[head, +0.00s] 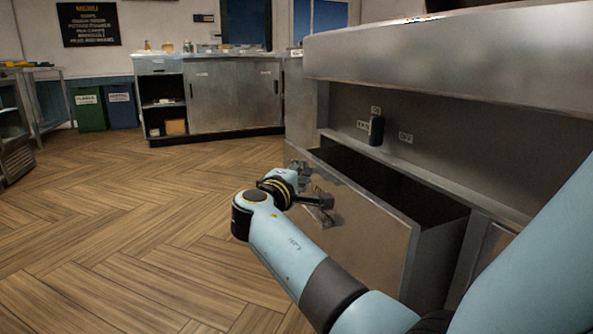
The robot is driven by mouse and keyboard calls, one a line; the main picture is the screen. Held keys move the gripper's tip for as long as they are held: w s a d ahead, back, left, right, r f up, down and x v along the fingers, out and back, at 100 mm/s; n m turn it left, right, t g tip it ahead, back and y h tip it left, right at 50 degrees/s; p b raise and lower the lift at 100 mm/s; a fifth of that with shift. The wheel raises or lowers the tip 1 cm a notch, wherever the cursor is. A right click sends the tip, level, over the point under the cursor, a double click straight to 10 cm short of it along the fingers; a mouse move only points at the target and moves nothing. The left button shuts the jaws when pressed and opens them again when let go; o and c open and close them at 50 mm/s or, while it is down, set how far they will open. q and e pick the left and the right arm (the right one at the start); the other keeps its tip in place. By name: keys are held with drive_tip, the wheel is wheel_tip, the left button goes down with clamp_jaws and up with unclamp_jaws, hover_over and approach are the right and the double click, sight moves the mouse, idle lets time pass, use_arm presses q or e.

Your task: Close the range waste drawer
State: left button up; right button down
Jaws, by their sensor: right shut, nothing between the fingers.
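The range waste drawer (365,232) is pulled out from the steel range (450,62) on the right. Its front panel faces left and its dark inside shows from above. My right arm reaches in from the lower right. My right gripper (300,168) is shut and empty at the far part of the drawer front, close to it; I cannot tell whether it touches. A drawer handle (318,203) shows on the front, just nearer than the gripper and partly hidden by my arm. My left gripper is not in view.
A black knob (376,130) with small labels is on the range panel above the drawer. A steel cabinet (225,97) stands at the back, with green (89,109) and blue (121,106) bins to its left. The wooden floor (110,220) left of the drawer is clear.

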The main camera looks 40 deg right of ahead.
sight(323, 165)
drive_tip(key=d, duration=0.1)
drive_tip(key=s+d, duration=0.1)
drive_tip(key=d, duration=0.1)
drive_tip(key=d+p, duration=0.1)
drive_tip(key=d, duration=0.1)
drive_tip(key=shift+s+d+r, duration=0.15)
drive_tip(key=shift+r, duration=0.2)
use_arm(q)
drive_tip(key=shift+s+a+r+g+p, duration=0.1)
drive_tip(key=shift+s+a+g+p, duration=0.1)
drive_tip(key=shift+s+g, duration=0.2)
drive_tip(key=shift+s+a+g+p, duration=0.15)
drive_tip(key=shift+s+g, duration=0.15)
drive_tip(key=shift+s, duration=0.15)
use_arm(e)
drive_tip(key=s+d, duration=0.1)
drive_tip(key=d, duration=0.5)
drive_tip(key=shift+s+d+f, duration=0.2)
drive_tip(key=shift+s+d, duration=0.1)
drive_tip(key=shift+d, duration=0.1)
